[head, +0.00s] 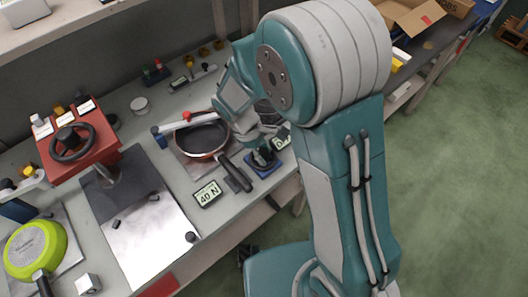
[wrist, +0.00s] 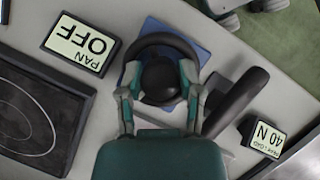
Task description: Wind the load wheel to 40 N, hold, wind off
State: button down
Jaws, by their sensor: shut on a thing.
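The load wheel (wrist: 160,47), a black handwheel with a round hub, sits on a blue base near the bench's front edge. My gripper (wrist: 160,85) is shut on its hub, a finger on each side, in the wrist view. A second display (wrist: 82,44) reads "PAN OFF".
A black pan (head: 203,136) lies left of my gripper, its handle (head: 235,174) reaching close to the wheel. Further left stand a red box with another handwheel (head: 72,143), a metal plate (head: 150,230) and a green pan (head: 36,249).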

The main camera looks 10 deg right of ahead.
jog(key=shift+s+a+f+n, duration=0.1)
jog(key=shift+f+n, duration=0.1)
jog(key=shift+n, duration=0.5)
jog(key=shift+t, duration=0.3)
jog(key=shift+c, duration=1.3)
grip_release()
jog(key=shift+a, duration=0.15)
jog(key=v, duration=1.2)
jog(key=shift+a, duration=0.2)
jog(key=shift+f, duration=0.1)
